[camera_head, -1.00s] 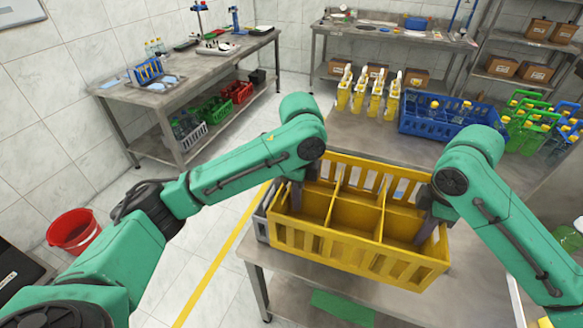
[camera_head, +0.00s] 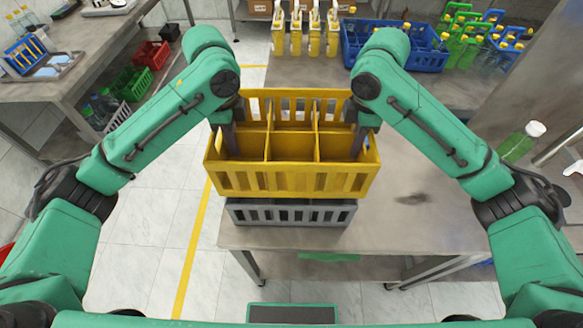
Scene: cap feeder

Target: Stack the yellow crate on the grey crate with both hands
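The yellow crate (camera_head: 290,181), with empty compartments, is level over the grey crate (camera_head: 290,214) near the table's front edge. Only the grey crate's front wall and top edge show below it; the rest is hidden. I cannot tell whether the two crates touch. My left gripper (camera_head: 229,140) is at the yellow crate's left end wall, with a finger inside. My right gripper (camera_head: 359,142) is at its right end wall in the same way. Both look shut on these walls, though the outer fingers are mostly hidden.
Yellow bottles (camera_head: 296,35) stand in a row at the table's back, beside a blue crate (camera_head: 395,45) of bottles. Green bottle carriers (camera_head: 465,40) are at the back right. The table (camera_head: 430,215) is clear right of the crates. A side bench (camera_head: 75,65) stands at left.

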